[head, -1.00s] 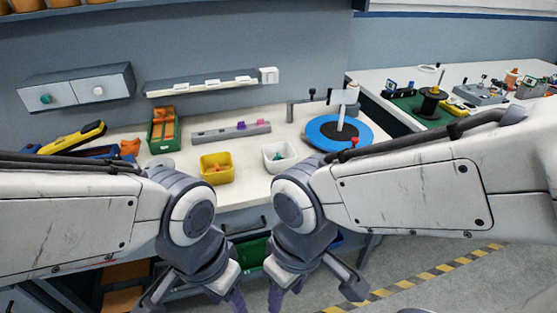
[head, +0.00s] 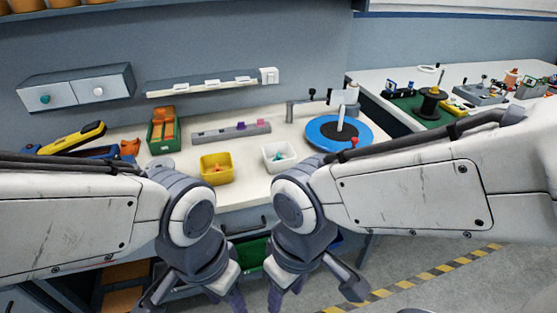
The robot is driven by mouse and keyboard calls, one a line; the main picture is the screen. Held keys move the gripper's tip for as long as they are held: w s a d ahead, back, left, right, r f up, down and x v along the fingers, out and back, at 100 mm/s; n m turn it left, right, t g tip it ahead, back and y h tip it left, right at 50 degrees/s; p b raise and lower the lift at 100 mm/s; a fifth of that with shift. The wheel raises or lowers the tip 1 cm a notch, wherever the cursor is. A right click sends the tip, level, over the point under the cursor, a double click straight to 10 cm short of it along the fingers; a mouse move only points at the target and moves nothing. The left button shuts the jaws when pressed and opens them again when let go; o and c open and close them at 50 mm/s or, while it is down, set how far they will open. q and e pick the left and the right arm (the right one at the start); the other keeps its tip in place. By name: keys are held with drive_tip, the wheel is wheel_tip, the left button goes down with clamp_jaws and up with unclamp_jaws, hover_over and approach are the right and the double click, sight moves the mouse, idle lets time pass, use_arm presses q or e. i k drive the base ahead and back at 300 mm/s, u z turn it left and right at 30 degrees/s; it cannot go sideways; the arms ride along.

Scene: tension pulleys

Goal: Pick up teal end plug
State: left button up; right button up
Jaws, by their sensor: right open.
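A small teal piece (head: 279,157), which looks like the end plug, lies in the white bin (head: 290,163) on the bench; it is too small to make out its shape. My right gripper (head: 313,292) is open and empty, low in front of the bench, below and nearer than the white bin. My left gripper (head: 195,298) hangs beside it at the same height, with its fingers apart and nothing seen between them. The lower fingertips of both grippers are cut off by the bottom edge of the head view.
A yellow bin (head: 216,177) with small orange parts stands left of the white bin. A grey rail (head: 215,135) with purple and pink pieces lies behind. A blue turntable (head: 322,126) with a grey arm stands to the right. Green box (head: 163,145) is at the left.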

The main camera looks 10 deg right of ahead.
sight(277, 158)
drive_tip(key=k, duration=1.15)
drive_tip(key=u, duration=0.95)
drive_tip(key=i, duration=1.8)
drive_tip(key=z, duration=1.25)
drive_tip(key=i, duration=0.6)
drive_tip(key=z, duration=0.6)
